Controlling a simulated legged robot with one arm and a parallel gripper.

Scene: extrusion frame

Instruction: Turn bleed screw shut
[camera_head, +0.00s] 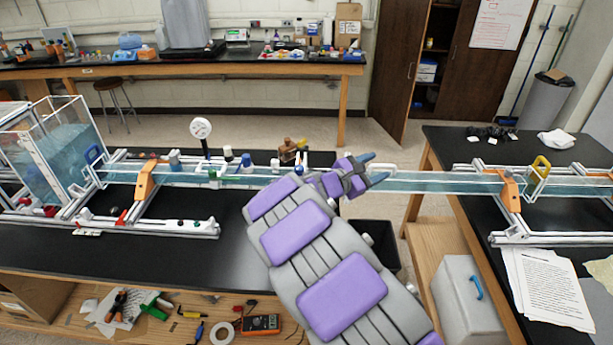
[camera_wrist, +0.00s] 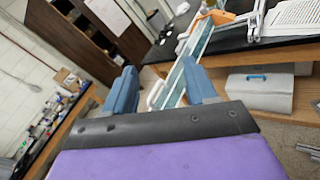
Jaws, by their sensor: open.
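My gripper (camera_head: 373,168) is open, with its two blue-grey fingers pointing right over the clear water channel (camera_head: 430,182). The fingers also show apart in the wrist view (camera_wrist: 160,75), with the channel running between and beyond them. Nothing is visibly held. I cannot pick out the bleed screw for certain. My arm hides part of the channel and bench.
The channel bridges a gap between the left black bench (camera_head: 120,250) and right black bench (camera_head: 455,143). A clear water tank (camera_head: 62,140) stands at far left. Orange clamps (camera_head: 146,180) support the channel. Papers (camera_head: 540,285) lie at right. A grey box (camera_head: 468,300) is below.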

